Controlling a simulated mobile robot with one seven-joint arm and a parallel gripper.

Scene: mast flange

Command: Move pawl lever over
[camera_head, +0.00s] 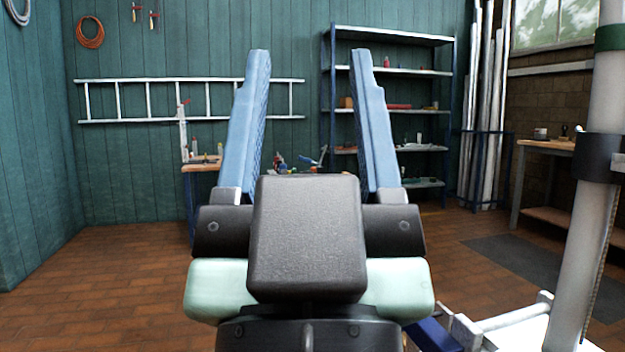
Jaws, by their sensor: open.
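My gripper (310,55) fills the middle of the view, its two long blue fingers pointing up and spread wide apart. It is open, and nothing is held between the fingers. I cannot make out a pawl lever for certain. A thick pale mast (598,225) stands at the right edge with a black collar (600,157) around it and a green band (609,38) higher up. A small blue-handled item (313,160) shows between the fingers on the workbench behind, too small to identify. My gripper is left of the mast and apart from it.
The workbench (202,166) stands behind my gripper, partly hidden by it. Blue shelving (398,72) and a ladder (130,80) are at the back wall. A wooden table (550,146) is at right. A white frame (510,318) lies low by the mast. Floor at left is clear.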

